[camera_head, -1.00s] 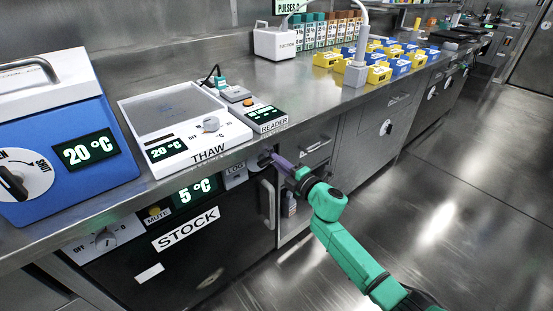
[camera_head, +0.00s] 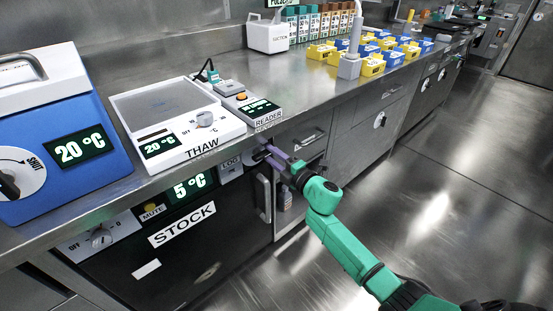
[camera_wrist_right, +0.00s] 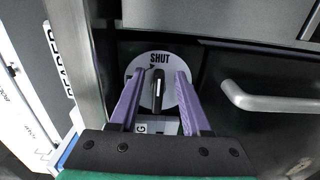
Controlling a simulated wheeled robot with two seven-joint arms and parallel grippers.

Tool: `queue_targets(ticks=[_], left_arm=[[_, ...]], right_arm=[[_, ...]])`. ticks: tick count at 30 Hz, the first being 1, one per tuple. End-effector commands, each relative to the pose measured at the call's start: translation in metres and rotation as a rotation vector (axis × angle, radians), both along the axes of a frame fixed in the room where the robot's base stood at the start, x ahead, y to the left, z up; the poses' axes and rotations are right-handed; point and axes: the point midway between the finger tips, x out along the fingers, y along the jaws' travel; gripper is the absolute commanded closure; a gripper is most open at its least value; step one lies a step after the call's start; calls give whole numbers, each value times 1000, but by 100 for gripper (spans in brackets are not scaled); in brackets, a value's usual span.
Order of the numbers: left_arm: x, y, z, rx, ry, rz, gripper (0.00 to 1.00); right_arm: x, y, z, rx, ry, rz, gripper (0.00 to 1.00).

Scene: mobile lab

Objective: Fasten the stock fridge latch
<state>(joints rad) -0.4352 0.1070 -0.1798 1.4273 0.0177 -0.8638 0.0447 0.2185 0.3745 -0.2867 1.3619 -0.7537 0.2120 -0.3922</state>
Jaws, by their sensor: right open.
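The stock fridge (camera_head: 120,262) has a black front under the counter, a STOCK label and a 5 °C display. Its latch shows in the right wrist view as a round white dial (camera_wrist_right: 172,72) marked SHUT, with a black lever (camera_wrist_right: 158,92) standing upright in the picture, its top end by the word SHUT. My right gripper (camera_head: 266,153) is at the latch, its purple fingers (camera_wrist_right: 158,78) open on either side of the lever, with a gap on both sides. In the head view the fingers partly hide the latch. My left gripper is not in view.
The fridge's pale vertical handle (camera_head: 264,198) is just below the latch. A LOG box (camera_head: 230,168) sits left of it. The counter edge with the reader (camera_head: 262,112) and THAW plate (camera_head: 180,128) overhangs above. A drawer handle (camera_head: 308,140) is to the right. The floor at right is clear.

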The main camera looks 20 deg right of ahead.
Motion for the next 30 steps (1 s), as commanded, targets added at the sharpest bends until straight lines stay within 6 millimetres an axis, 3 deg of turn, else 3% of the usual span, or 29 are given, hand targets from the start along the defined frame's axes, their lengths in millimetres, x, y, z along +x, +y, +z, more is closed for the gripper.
queue_targets(ticks=[5,15,18,22,30], left_arm=[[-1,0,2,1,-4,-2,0],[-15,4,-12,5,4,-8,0],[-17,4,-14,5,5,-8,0],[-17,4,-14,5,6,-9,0],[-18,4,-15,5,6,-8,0]], right_arm=[[-21,-8,0,0,3,0,52],[-108,-42,-1,-1,5,-1,52],[-125,-49,-1,1,5,-1,52],[-134,-54,0,0,2,-1,52],[-135,-54,0,1,1,-1,52]])
